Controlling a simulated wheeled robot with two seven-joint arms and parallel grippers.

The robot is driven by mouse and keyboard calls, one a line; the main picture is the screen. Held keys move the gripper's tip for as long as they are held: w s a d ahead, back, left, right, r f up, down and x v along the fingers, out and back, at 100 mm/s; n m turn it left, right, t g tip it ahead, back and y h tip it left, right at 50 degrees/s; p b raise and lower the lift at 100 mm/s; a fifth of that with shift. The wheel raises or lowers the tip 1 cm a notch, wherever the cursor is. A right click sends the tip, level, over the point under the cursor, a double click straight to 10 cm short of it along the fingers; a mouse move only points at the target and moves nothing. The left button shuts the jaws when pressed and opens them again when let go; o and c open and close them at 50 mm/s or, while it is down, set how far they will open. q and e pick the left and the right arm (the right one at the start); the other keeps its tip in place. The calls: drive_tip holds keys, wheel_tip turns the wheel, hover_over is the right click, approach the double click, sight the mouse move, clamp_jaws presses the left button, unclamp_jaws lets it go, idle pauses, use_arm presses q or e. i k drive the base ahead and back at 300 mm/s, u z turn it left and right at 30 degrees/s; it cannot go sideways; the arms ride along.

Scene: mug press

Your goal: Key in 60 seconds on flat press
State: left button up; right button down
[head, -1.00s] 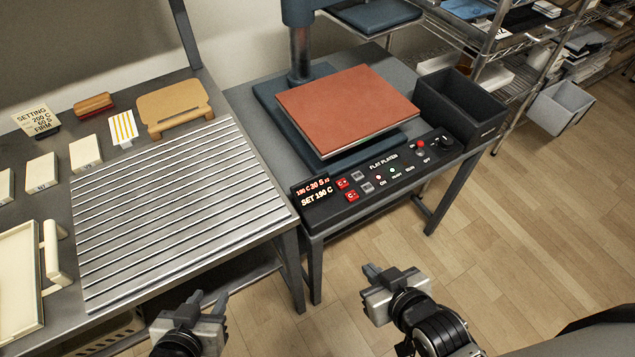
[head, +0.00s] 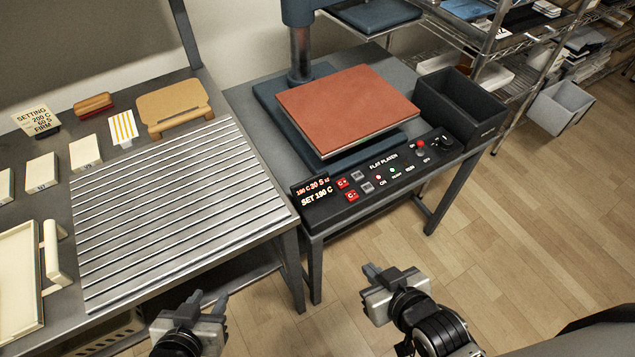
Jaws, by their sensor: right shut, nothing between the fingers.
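The flat press (head: 270,105) stands on the grey table, with a reddish-brown pad (head: 345,108) on top. Its black control panel (head: 400,178) runs along the front edge. The display (head: 315,191) shows a small red line that seems to read 180 C 30 S, and SET 180 C below. Red buttons (head: 351,195) and grey buttons (head: 367,187) sit beside it. A setting card (head: 38,119) reads 200 C, 60 S, FIRM. My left gripper (head: 208,298) is low in front of the slatted table; its jaw gap is unclear. My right gripper (head: 368,280) is shut and empty, below and apart from the panel.
A slatted metal surface (head: 175,210) fills the left table, with cream blocks (head: 85,152), a tan board (head: 174,105) and a cream tray (head: 20,290) around it. A black bin (head: 460,105) stands right of the press. Open floor lies before the press and to the right.

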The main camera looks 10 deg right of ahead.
sight(356, 177)
drive_tip(key=k, duration=0.5)
drive_tip(key=z, duration=1.5)
drive_tip(key=i, duration=1.05)
drive_tip(key=u, duration=2.6)
